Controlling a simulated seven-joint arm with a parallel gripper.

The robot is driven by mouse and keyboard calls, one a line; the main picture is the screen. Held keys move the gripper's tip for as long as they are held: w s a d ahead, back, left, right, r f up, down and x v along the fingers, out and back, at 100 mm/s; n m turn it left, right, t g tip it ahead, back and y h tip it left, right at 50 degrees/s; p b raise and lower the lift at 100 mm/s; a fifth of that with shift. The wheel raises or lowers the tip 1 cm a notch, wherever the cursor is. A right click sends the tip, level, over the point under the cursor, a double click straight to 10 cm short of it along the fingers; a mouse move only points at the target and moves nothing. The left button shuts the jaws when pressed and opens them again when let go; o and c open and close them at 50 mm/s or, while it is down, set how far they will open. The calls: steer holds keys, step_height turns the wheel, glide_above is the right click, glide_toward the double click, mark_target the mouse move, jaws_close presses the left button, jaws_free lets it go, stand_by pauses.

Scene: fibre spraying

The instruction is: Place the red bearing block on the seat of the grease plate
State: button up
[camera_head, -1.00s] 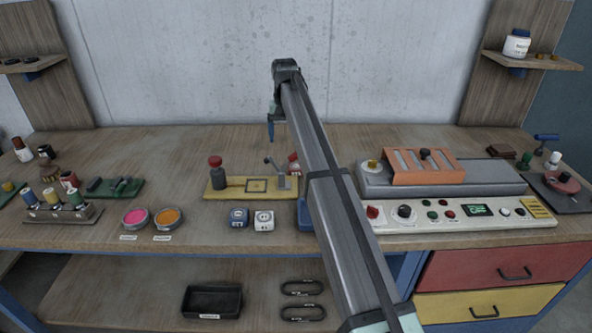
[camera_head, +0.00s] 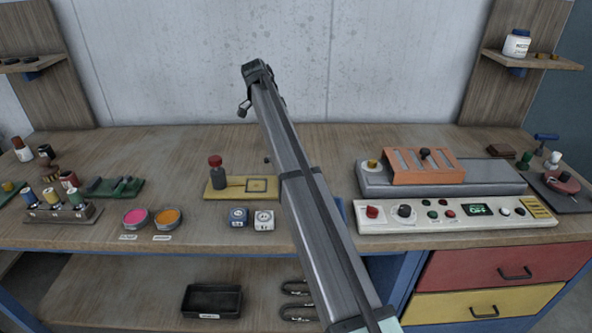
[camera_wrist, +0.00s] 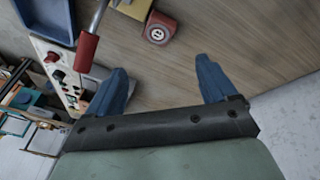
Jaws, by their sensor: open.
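The yellow grease plate (camera_head: 231,191) lies on the bench in the head view, with its square-marked seat (camera_head: 257,185) bare. My arm hides the plate's right end. The red bearing block (camera_wrist: 158,30), with a round pale ring on its face, stands on the bench by the plate's yellow edge (camera_wrist: 135,8) in the wrist view. My arm hides it in the head view. My gripper (camera_wrist: 162,66) is open and empty, its blue fingers apart, with the block ahead of the gap and not between them. In the head view the fingers cannot be made out.
A red-handled lever (camera_wrist: 88,50) rises near the left finger in the wrist view. Two small dials (camera_head: 251,218) sit in front. A blue tray (camera_wrist: 45,18) and control panel (camera_head: 455,212) lie nearby.

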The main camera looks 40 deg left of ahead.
steer(key=w+d+f+m, duration=0.1)
steer(key=f+m, duration=0.1)
steer(key=f, duration=0.2)
steer(key=w+d+f+m, duration=0.1)
steer(key=d+f+m, duration=0.1)
steer(key=f+m, duration=0.1)
steer(key=w+d+f+m, duration=0.1)
steer(key=w+f+m, duration=0.1)
steer(key=f, duration=0.3)
steer(key=shift+d+f, duration=0.25)
steer(key=shift+d, duration=0.1)
stand_by(0.4)
steer(key=shift+c, duration=0.5)
steer(key=c, duration=1.4)
steer(key=shift+o, duration=0.2)
steer(key=shift+r, duration=0.15)
